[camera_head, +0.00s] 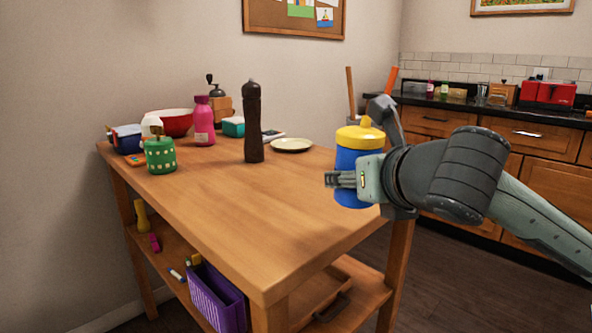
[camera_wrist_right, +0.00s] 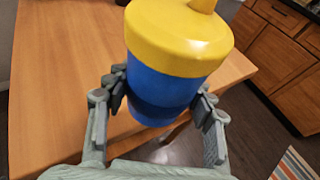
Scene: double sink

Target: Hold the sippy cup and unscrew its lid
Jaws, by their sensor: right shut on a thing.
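The sippy cup (camera_head: 356,165) has a blue body and a yellow lid (camera_head: 359,137) with a spout on top. My right gripper (camera_head: 350,180) is shut around the blue body, below the lid, and holds the cup upright near the right edge of the wooden table. In the right wrist view the blue body (camera_wrist_right: 160,88) sits between the two fingers of the gripper (camera_wrist_right: 163,100), with the yellow lid (camera_wrist_right: 178,38) in place above them. Part of the cup's side is hidden by the gripper in the head view. My left gripper is not in view.
The wooden table (camera_head: 235,225) is bare in front. A dark pepper mill (camera_head: 253,125), a plate (camera_head: 291,145), a pink bottle (camera_head: 204,122), a green container (camera_head: 160,155) and a red bowl (camera_head: 176,122) stand at its back. A purple basket (camera_head: 216,298) is on the lower shelf.

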